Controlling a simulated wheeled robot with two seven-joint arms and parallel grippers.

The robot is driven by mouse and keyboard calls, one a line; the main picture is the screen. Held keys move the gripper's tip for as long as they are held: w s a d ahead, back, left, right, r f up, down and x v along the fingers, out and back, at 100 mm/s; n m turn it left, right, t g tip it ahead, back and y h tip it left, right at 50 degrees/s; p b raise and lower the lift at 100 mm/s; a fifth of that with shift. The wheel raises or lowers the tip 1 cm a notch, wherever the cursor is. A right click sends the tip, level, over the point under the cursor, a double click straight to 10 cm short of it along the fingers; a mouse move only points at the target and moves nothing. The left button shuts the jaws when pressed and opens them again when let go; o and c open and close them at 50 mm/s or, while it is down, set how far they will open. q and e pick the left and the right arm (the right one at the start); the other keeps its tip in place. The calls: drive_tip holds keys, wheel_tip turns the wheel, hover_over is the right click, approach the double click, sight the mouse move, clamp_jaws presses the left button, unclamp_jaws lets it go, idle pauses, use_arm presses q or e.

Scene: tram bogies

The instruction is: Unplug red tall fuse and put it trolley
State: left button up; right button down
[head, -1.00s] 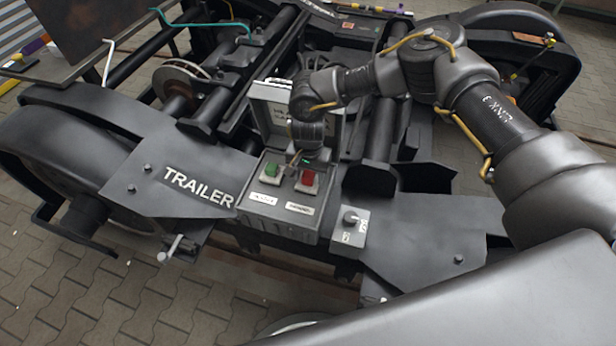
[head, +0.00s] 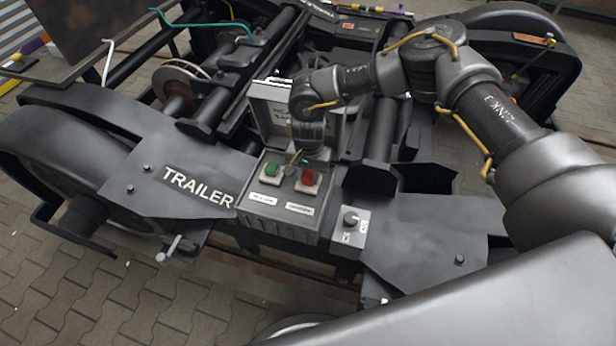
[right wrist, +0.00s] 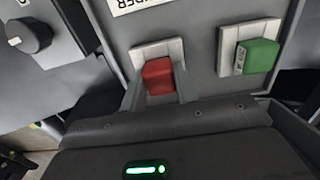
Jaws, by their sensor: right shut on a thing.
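The red fuse (head: 308,178) is a block at the right of the fuse box's top face. In the right wrist view the red fuse (right wrist: 158,77) stands against its pale socket plate, and I cannot tell how deep it sits. My right gripper (head: 306,168) comes down over it from behind. In the right wrist view the fingers of my right gripper (right wrist: 160,92) are closed on both sides of the red fuse. A green fuse (head: 271,171) sits in its own socket to the left. My left gripper is not in view. I cannot make out a trolley.
The grey fuse box (head: 283,220) has its lid (head: 268,107) open behind the gripper. A rotary switch (head: 351,222) is mounted at its right. The dark bogie frame (head: 145,165) and its bars surround the box. Paved floor (head: 70,290) shows in front.

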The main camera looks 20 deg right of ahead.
sight(309, 175)
drive_tip(key=shift+r, duration=0.1)
drive_tip(key=shift+r+p, duration=1.25)
drive_tip(key=shift+r, duration=1.7)
